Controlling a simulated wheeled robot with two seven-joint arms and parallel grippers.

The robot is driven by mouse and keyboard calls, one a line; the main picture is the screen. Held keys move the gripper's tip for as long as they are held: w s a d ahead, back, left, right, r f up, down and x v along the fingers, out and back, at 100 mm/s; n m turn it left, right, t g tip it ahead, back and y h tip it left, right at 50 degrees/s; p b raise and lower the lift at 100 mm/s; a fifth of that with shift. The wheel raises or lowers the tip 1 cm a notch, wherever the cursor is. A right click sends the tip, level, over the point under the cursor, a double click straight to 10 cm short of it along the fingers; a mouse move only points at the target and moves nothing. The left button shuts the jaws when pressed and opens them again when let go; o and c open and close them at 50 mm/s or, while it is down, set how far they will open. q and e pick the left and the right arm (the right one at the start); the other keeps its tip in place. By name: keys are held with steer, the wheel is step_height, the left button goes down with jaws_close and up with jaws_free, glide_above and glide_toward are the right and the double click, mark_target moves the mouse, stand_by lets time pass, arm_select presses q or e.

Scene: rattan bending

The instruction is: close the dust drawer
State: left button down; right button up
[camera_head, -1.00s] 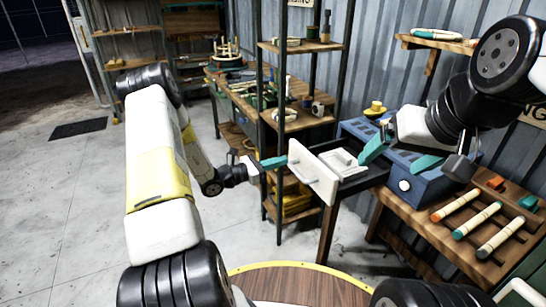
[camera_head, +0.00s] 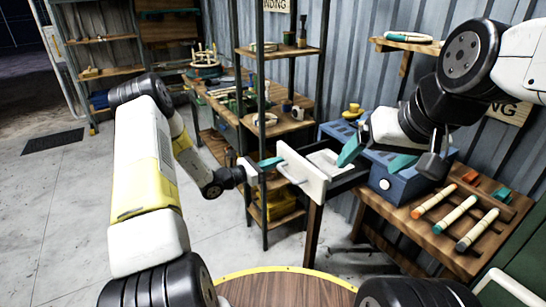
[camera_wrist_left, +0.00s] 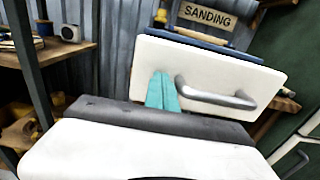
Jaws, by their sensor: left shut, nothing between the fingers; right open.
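The dust drawer is pulled out of a blue machine (camera_head: 397,179). Its white front panel (camera_head: 301,176) has a grey bar handle and faces left, and its dark tray (camera_head: 346,178) shows behind it. In the left wrist view the front panel (camera_wrist_left: 215,75) fills the middle, with the handle (camera_wrist_left: 215,96) to the right of my fingers. My left gripper (camera_head: 270,162) is shut and empty, its teal fingertips at the panel's outer face beside the handle; whether they touch is unclear. My right gripper (camera_head: 372,157) is open, its teal fingers apart above the drawer's inner end and the machine.
A workbench (camera_head: 440,225) with several coloured-tipped rods stands right of the machine. A black-framed shelf (camera_head: 265,125) stands close behind my left gripper. Wall shelves and another bench are farther back. Grey floor (camera_head: 60,220) is open at left.

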mark_target(317, 147)
arm_select(q)
steer(key=x, duration=1.8)
steer(key=shift+w+d, duration=0.1)
steer(key=shift+d, duration=0.1)
steer(key=shift+w+d, duration=0.1)
steer(key=shift+d, duration=0.05)
steer(key=shift+r, duration=0.15)
